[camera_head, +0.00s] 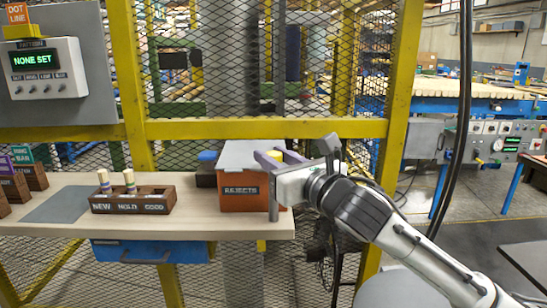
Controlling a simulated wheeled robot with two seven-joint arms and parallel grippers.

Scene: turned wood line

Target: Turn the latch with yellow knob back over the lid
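An orange-brown box (240,195) labelled REJECTS stands on the wooden bench, with a flat grey lid (245,152) on top. My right gripper (282,185) is in front of the box's right end, close to the bar. I cannot tell whether it touches anything, or how far apart its fingers are. My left gripper is not in view.
A wooden rack (132,200) marked NEW, HOLD and GOOD holds two turned pieces on the left. A yellow-framed mesh fence (270,129) stands behind. A grey mat (68,204) lies at left.

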